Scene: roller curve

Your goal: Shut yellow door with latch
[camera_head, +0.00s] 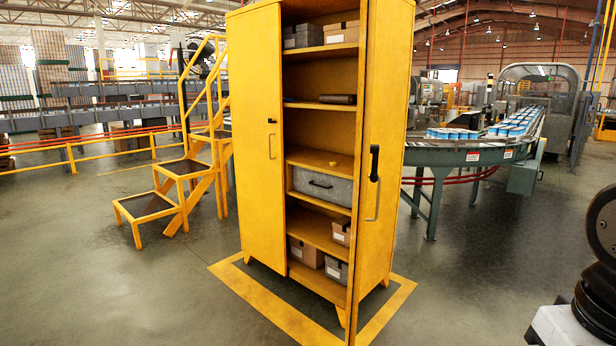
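A tall yellow cabinet stands in the middle of the head view. Its left yellow door (258,130) looks closed and has a metal handle (271,146). Its right yellow door (384,110) stands open and swung outward, so the shelves show. This door has a black latch (374,163) and a metal pull handle (374,200) below it. A black part of my arm shows at the right edge. My gripper cannot be made out in the view.
The shelves hold boxes, a grey bin (322,186) and a dark roll. Yellow steps (180,170) stand to the left. A roller conveyor (460,155) with blue-and-white packs curves behind on the right. A yellow floor frame (262,310) surrounds the cabinet. The front right floor (470,280) is clear.

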